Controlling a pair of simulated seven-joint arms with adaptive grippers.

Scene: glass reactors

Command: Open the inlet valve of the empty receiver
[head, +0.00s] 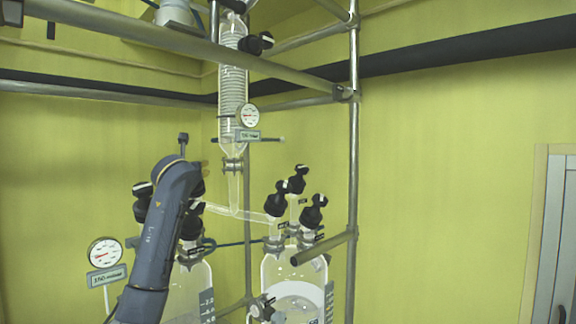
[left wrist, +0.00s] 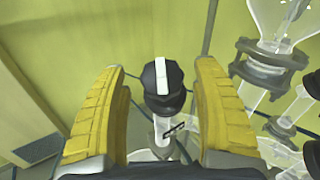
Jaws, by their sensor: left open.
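In the left wrist view a black valve knob with a white stripe (left wrist: 162,95) sits on a clear glass stem, between the two yellow fingers of my left gripper (left wrist: 161,70). The fingers are open, with a gap showing on both sides of the knob. In the head view my dark arm rises in front of the left glass vessel (head: 188,292) and mostly hides the gripper and some black knobs there. The right glass vessel (head: 268,275) carries several black valve knobs, one of them on the left inlet (head: 278,200). I cannot tell for certain which vessel is empty.
A coiled glass condenser (head: 232,90) hangs above, with branching glass tubes (head: 240,212) below it. Metal frame poles (head: 353,130) and a crossbar (head: 325,245) stand close by. A round gauge (head: 104,252) is left of my arm. The right wall side looks clear.

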